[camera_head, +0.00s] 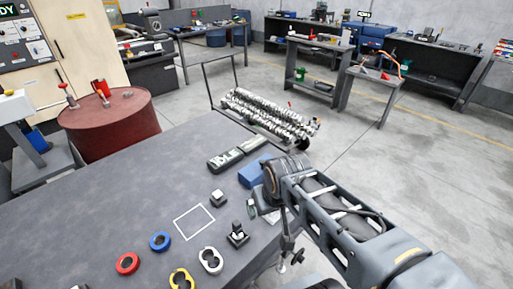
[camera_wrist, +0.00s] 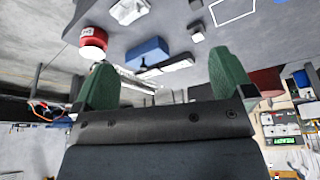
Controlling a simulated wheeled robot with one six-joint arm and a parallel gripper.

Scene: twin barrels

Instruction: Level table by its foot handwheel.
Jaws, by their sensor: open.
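The grey table (camera_head: 110,200) fills the lower left of the head view, and its top also shows along the upper part of the wrist view (camera_wrist: 190,12). A dark part with a small lever or knob (camera_head: 292,254) shows below the table's right edge, beside my arm; I cannot tell whether it is the foot handwheel. My gripper (camera_wrist: 164,82) shows in the wrist view with two green fingers wide apart and nothing between them. In the head view, my wrist hides most of the gripper near the table's right edge. I cannot make out the table's tilt.
On the table are a blue block (camera_head: 254,172), a dark meter case (camera_head: 225,160), coloured rings (camera_head: 160,241) and small black blocks. A red and white cylinder (camera_wrist: 93,42) shows in the wrist view. A red barrel (camera_head: 110,130) and a cart of shafts (camera_head: 270,115) stand behind.

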